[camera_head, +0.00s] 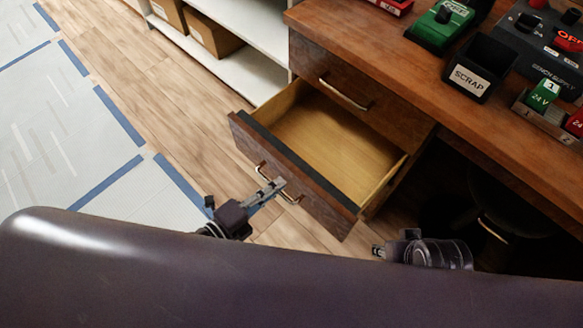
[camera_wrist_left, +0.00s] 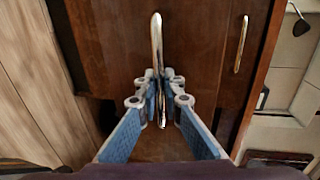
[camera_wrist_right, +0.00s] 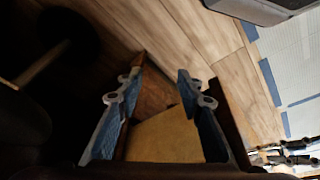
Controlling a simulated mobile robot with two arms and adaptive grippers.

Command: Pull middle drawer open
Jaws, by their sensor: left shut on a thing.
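The wooden desk (camera_head: 420,65) has a drawer (camera_head: 325,150) pulled well out below a closed upper drawer (camera_head: 385,112). The open drawer is empty, with a pale wood inside and a dark front. Its metal bar handle (camera_head: 260,168) is on that front and also shows in the left wrist view (camera_wrist_left: 157,35). My left gripper (camera_head: 273,188) is shut on this handle; its fingers (camera_wrist_left: 161,78) close around the bar in the left wrist view. My right gripper (camera_head: 378,250) is to the right of the drawer front, apart from it. Its fingers (camera_wrist_right: 160,76) are spread and empty.
A white shelf (camera_head: 215,68) with cardboard boxes (camera_head: 212,35) stands behind the drawer. A SCRAP bin (camera_head: 470,78), a green device (camera_head: 440,25) and a black bench supply (camera_head: 540,45) sit on the desktop. A dark stool (camera_head: 505,205) is under the desk.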

